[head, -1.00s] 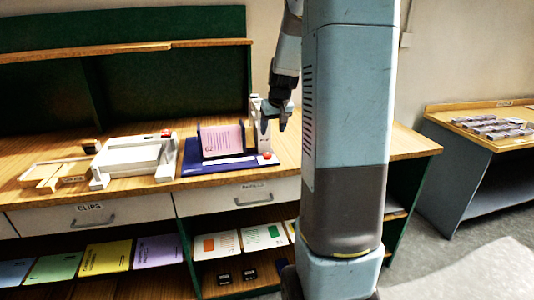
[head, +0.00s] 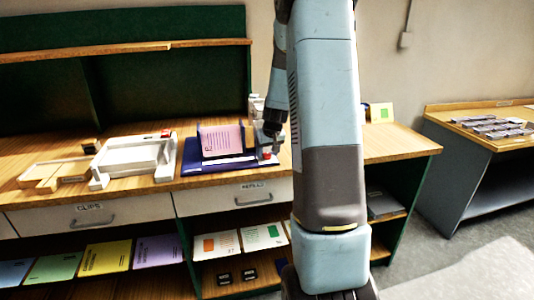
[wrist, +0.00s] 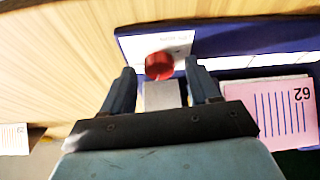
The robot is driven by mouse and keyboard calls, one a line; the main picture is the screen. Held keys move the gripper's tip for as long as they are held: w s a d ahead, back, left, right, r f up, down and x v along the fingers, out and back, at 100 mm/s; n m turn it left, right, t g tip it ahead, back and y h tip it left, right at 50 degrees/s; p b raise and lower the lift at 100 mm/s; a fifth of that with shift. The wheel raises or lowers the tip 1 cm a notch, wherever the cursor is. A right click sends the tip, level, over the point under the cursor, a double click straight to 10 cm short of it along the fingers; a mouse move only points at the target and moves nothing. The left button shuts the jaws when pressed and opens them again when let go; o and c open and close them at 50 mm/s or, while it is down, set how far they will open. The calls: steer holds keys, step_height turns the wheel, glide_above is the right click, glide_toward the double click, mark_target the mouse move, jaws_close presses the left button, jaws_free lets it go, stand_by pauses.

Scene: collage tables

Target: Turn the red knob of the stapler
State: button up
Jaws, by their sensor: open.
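The stapler has a dark blue base (head: 190,160) with a pink printed sheet (head: 222,139) standing on it; the sheet also shows in the wrist view (wrist: 268,112). Its red knob (wrist: 159,66) sits by a white labelled plate (wrist: 180,42) at the base's end. My gripper (head: 268,148) points down over the right end of the stapler. In the wrist view my gripper (wrist: 160,76) is open, with one finger on each side of the knob. I cannot tell whether either finger touches it. The head view mostly hides the knob behind my gripper.
A white device (head: 132,158) with a red part on top stands left of the stapler, beside a wooden tray (head: 52,175). Drawers and shelves with coloured booklets lie below the wooden tabletop. A second table (head: 480,120) stands at the right.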

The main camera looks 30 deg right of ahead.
steer(key=shift+w+f, duration=0.1)
steer(key=shift+f, duration=0.1)
steer(key=shift+c, duration=0.2)
steer(key=c, duration=1)
steer(key=shift+a+m, duration=0.1)
steer(key=shift+m, duration=0.3)
steer(key=shift+m+h, duration=0.4)
steer(key=shift+m, duration=0.4)
